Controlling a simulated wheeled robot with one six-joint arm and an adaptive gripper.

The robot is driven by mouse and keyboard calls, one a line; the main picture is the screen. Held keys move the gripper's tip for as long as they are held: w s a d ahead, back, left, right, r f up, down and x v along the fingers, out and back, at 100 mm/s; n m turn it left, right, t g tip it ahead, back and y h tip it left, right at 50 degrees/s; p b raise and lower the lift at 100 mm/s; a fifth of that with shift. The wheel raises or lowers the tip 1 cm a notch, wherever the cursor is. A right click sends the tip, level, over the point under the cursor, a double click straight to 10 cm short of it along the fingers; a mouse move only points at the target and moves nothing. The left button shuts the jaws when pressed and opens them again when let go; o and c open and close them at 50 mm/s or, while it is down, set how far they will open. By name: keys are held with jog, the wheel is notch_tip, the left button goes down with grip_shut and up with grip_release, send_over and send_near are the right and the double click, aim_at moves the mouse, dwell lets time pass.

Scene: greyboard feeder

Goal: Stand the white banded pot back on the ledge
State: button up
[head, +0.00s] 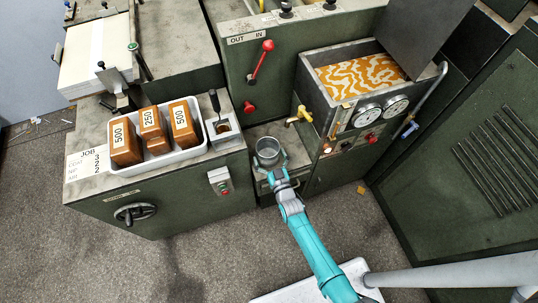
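A round, open-topped grey-white pot (267,147) shows at the end of my arm, in the recess between the green cabinets. Its band is too small to make out. My gripper (270,162) is at the pot's near side, with its fingers close against it. The fingers are too small to show whether they are shut on it. The grey ledge (295,149) lies behind and beside the pot. I cannot tell whether the pot rests on the ledge or is held above it.
A white tray (160,161) holds three brown blocks marked 500, 250 and 500 on the left cabinet. A small square holder (222,127) with a dark-handled tool stands beside it. At right, an orange-patterned trough (318,91) sits above gauges (367,115) and a yellow tap (304,114).

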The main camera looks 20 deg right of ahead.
jog(key=shift+s+r, duration=0.1)
jog(key=shift+s, duration=0.05)
jog(key=s, duration=1.1)
jog(key=shift+s, duration=0.35)
jog(key=s+d+r, duration=0.1)
jog(key=s+r, duration=0.2)
jog(key=s, duration=0.8)
jog(key=s+r+g, duration=0.3)
jog(key=s+r, duration=1.7)
jog(key=r, duration=0.3)
jog(key=shift+d, duration=0.45)
jog(key=shift+s+r, duration=0.1)
